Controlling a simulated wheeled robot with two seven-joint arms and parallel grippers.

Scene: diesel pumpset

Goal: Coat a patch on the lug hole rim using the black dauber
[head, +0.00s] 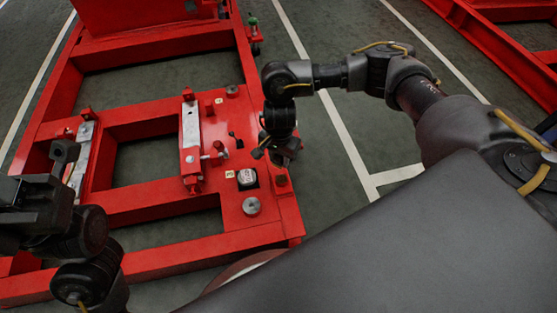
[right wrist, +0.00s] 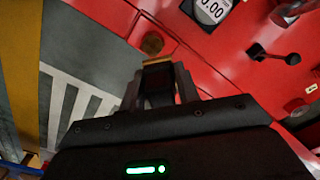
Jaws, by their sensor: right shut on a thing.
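My right gripper (head: 258,150) is above the right-hand beam of the red frame (head: 275,222). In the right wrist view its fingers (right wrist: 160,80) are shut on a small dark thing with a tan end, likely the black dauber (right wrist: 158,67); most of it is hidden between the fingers. A round brownish spot (right wrist: 152,43) shows just beyond the fingertips, by the red frame's edge. I cannot tell whether it is the lug hole rim or whether the held thing touches it. My left gripper (head: 65,152) is at the left, over the frame; its opening is unclear.
A dial marked 0.00 (right wrist: 208,8) sits on the red plate, with a black cup-like part with a stem (right wrist: 275,53) nearby. Grey blocks (head: 191,125) and small red posts (head: 187,94) stand up from the frame. Green floor with white lines (head: 345,135) is clear to the right.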

